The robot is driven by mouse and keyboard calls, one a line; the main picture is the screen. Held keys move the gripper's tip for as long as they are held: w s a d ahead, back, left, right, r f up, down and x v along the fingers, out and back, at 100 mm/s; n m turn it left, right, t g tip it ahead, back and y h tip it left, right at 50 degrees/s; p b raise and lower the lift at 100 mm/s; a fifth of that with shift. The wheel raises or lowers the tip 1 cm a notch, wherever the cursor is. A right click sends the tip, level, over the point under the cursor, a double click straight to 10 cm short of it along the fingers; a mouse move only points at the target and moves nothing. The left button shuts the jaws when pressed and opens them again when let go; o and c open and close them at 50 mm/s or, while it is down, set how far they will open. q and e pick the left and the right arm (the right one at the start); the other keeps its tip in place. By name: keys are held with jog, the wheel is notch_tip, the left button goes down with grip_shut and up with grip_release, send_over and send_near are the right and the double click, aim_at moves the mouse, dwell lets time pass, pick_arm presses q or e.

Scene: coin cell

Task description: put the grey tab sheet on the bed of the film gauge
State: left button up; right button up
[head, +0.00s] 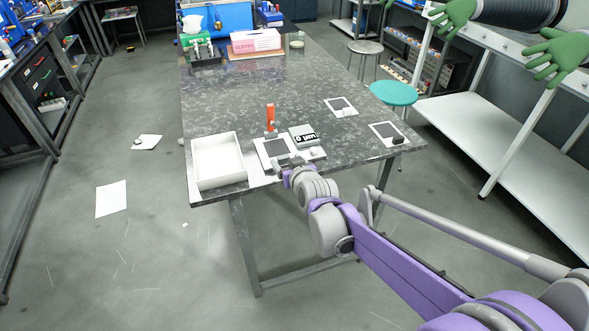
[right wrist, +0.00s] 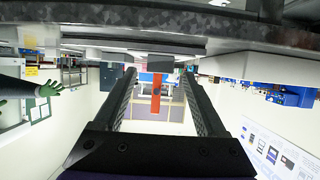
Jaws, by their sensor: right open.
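The film gauge (head: 262,151) stands at the table's front edge, with an upright orange lever (head: 270,113) and a display block (head: 303,135) reading 0 µm. A dark square plate (head: 275,147) lies on its white base; I cannot tell whether it is the bare bed. Two dark grey squares lie on white sheets to the right, one farther back (head: 340,104) and one nearer (head: 384,130); I cannot tell which is the tab sheet. My right gripper (head: 287,174) is open and empty at the gauge's front. The lever (right wrist: 156,90) shows between its fingers in the right wrist view.
An empty-looking white tray (head: 219,186) stands left of the gauge. A small dark object (head: 398,140) sits on the nearer sheet. A pink box (head: 255,41) and green-topped equipment (head: 197,42) stand at the back. The table's middle is clear.

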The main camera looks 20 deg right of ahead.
jog(key=p+v, duration=0.1)
jog(key=v, duration=0.9)
jog(key=s+f+g, duration=0.3)
jog(key=s+f, duration=0.1)
jog(key=s, duration=0.5)
jog(key=s+f+g, duration=0.2)
jog(key=s+f, duration=0.3)
jog(key=s, duration=0.3)
jog(key=s+f+g, duration=0.3)
jog(key=s+f, duration=0.1)
jog(key=s, duration=0.5)
jog(key=shift+s+f+g, duration=0.3)
jog(key=shift+f, duration=0.05)
